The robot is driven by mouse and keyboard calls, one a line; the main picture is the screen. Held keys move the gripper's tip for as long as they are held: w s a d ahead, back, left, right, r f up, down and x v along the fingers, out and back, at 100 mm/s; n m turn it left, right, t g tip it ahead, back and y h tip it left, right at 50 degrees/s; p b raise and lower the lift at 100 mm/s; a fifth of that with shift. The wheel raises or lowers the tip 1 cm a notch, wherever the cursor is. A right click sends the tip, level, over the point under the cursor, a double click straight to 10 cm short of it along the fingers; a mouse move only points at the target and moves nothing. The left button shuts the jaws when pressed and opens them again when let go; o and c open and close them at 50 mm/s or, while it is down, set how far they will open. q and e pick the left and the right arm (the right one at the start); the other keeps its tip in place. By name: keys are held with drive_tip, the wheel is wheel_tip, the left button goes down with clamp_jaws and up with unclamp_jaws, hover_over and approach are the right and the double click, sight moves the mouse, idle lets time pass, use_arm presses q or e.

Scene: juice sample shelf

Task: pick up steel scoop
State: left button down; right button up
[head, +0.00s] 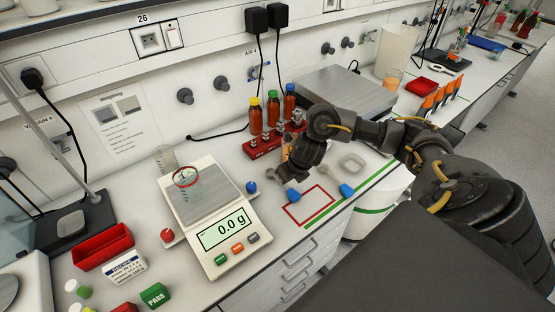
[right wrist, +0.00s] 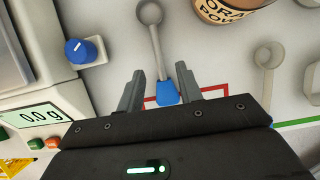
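A grey metal-looking scoop (right wrist: 156,45) with a blue handle (right wrist: 166,92) lies on the bench in the right wrist view. Its round bowl points away from my gripper. My right gripper (right wrist: 160,70) is open, with one finger on each side of the scoop near its handle, and nothing is clamped. In the head view the right gripper (head: 288,172) is low over the bench and hides part of the scoop; the blue handle (head: 293,195) shows below it. A second, paler scoop (right wrist: 268,58) lies to the right; its blue handle (head: 347,190) shows in the head view. My left gripper is not in view.
A balance (head: 207,210) reading 0.0 g with a dish on it stands left of the gripper. A red rack (head: 263,146) with brown bottles is behind. A jar (right wrist: 232,10) stands near the scoop bowl. A red outline (head: 309,205) marks the bench front.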

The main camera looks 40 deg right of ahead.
drive_tip(key=shift+w+p+x, duration=0.15)
drive_tip(key=shift+p+x, duration=0.1)
drive_tip(key=shift+x, duration=1)
drive_tip(key=shift+w+p+x, duration=0.1)
drive_tip(key=shift+p+x, duration=0.1)
drive_tip(key=shift+x, duration=1.1)
clamp_jaws()
